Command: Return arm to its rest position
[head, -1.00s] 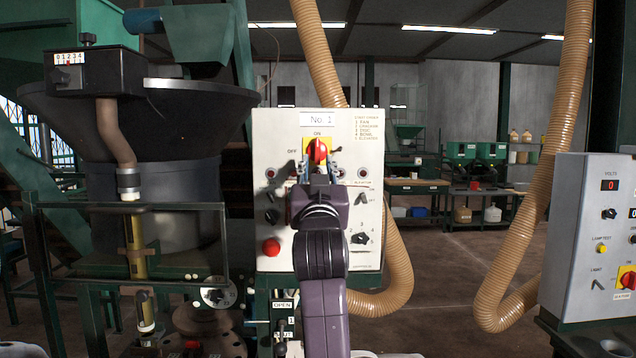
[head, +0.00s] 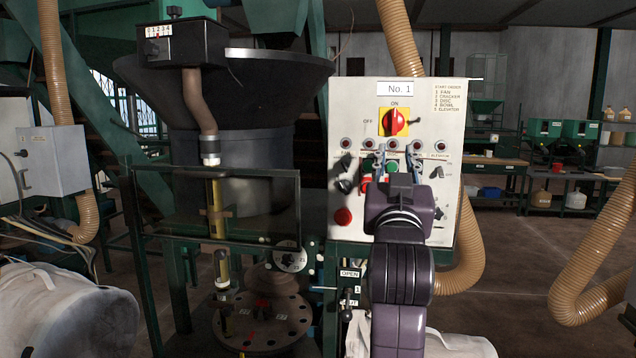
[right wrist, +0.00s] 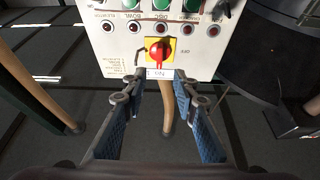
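My right arm reaches up in the head view, and its gripper (head: 395,158) stands in front of the control panel (head: 345,110) marked "No. 1". Its two fingers are spread apart with nothing between them. The red rotary switch (head: 394,122) on its yellow plate is above the fingertips and clear of them. In the right wrist view the panel appears upside down. There the open blue-padded fingers of the gripper (right wrist: 157,88) point toward the red switch (right wrist: 159,52), with a gap before it. My left gripper is not in view.
A large dark bowl machine (head: 225,90) stands left of the panel. A round drilled disc (head: 262,322) sits below it. White bulk bags (head: 65,310) lie at the lower left. Tan ribbed hoses (head: 590,265) hang at the right. Open floor (head: 505,270) shows at the right.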

